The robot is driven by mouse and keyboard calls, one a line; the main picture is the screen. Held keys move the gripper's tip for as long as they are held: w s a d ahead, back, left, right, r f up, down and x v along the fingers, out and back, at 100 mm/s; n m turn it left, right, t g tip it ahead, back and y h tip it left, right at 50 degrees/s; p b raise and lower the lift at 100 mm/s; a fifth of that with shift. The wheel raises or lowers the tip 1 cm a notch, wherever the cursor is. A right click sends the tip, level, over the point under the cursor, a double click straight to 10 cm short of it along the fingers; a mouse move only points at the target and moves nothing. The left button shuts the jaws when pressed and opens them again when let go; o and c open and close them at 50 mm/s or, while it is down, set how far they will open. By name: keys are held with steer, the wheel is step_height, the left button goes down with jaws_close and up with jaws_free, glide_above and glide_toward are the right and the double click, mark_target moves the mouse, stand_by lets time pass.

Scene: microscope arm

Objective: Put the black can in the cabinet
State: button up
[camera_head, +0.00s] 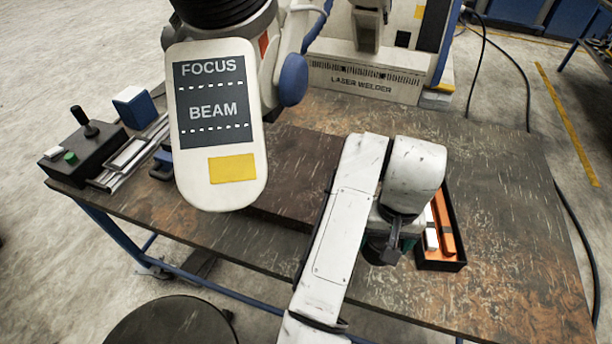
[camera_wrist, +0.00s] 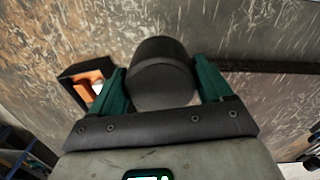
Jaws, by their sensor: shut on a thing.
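The black can (camera_wrist: 162,78) sits between the two green fingers of my gripper (camera_wrist: 160,68) in the wrist view. My gripper is shut on it. In the head view my gripper (camera_head: 384,250) is over the workbench, left of a small black box, and my white arm hides most of it. The can cannot be made out clearly there. I cannot tell whether the can touches the bench top. No cabinet can be clearly identified in either view.
The black box (camera_head: 455,263) holds orange and white items; it also shows in the wrist view (camera_wrist: 72,75). A laser welder (camera_head: 365,82) stands behind, and a focus/beam panel (camera_head: 220,130) hangs at left. A control box (camera_head: 85,150) sits far left. The bench's right side (camera_head: 520,220) is clear.

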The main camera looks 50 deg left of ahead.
steer(key=shift+w+a, duration=0.15)
steer(key=shift+w, duration=0.15)
step_height(320, 180, down, 5)
steer(key=shift+f, duration=0.1)
steer(key=shift+s+f, duration=0.1)
steer(key=shift+f, duration=0.6)
steer(key=c, duration=0.6)
steer(key=shift+d+f, duration=0.2)
steer(key=shift+f, duration=1.75)
jaws_close()
steer(key=o, duration=1.6)
jaws_free()
steer(key=shift+a+p, duration=0.1)
steer(key=shift+p, duration=0.2)
steer(key=shift+o, duration=0.7)
steer(key=shift+r, duration=0.1)
steer(key=shift+a+r, duration=0.1)
steer(key=shift+r, duration=0.4)
step_height(320, 180, up, 11)
steer(key=shift+r+b, duration=0.2)
steer(key=shift+b, duration=0.25)
